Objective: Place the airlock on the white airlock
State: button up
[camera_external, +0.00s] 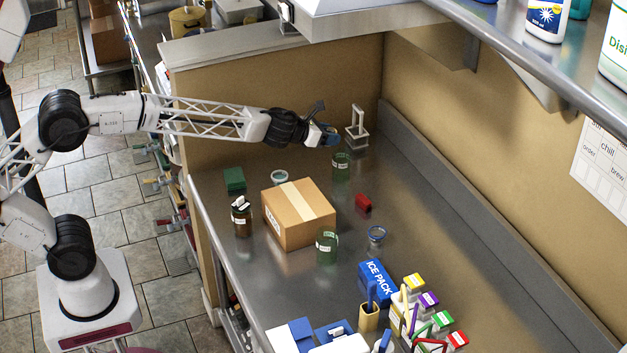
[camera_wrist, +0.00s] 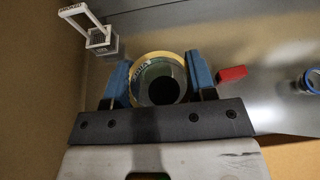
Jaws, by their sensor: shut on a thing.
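My gripper (camera_external: 325,135) is above the back of the steel bench. In the wrist view its blue fingers (camera_wrist: 158,82) are shut on a round piece (camera_wrist: 147,58) with a pale yellow rim, lettering on its left side and a dark green middle. I take it as the airlock, but its full shape is hidden. A white upright frame on a small grey base (camera_external: 357,134), perhaps the white airlock, stands to the right of my gripper; it also shows at upper left in the wrist view (camera_wrist: 93,31), apart from the fingers. A green glass jar (camera_external: 341,167) stands below my gripper.
A cardboard box (camera_external: 300,214) fills mid-bench. Around it are a green block (camera_external: 234,179), a brown jar (camera_external: 241,217), another green jar (camera_external: 326,246), a red block (camera_external: 363,203) and a blue-rimmed jar (camera_external: 376,235). An ice pack (camera_external: 376,281) lies nearer. Walls close the back and right.

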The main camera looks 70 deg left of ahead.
jog(key=s+a+f+n+y, duration=0.1)
jog(key=s+f, duration=0.1)
jog(key=s, duration=0.8)
jog(key=s+a+f+n+y, duration=0.2)
jog(key=s+f, duration=0.1)
jog(key=s, duration=0.7)
jog(key=s+a+f+n+g+y, duration=0.1)
jog(key=s+a+f+y, duration=0.1)
jog(key=s, duration=0.7)
jog(key=shift+s+f, duration=0.3)
jog(key=shift+s, duration=0.1)
jog(key=shift+w, duration=0.15)
send_over(280, 181)
jog(key=w+a, duration=0.1)
jog(key=a, duration=0.1)
jog(key=shift+a+f, duration=0.15)
jog(key=shift+f, duration=0.55)
jog(key=shift+f, duration=1.8)
jog(key=shift+f, duration=0.5)
jog(key=o, duration=0.9)
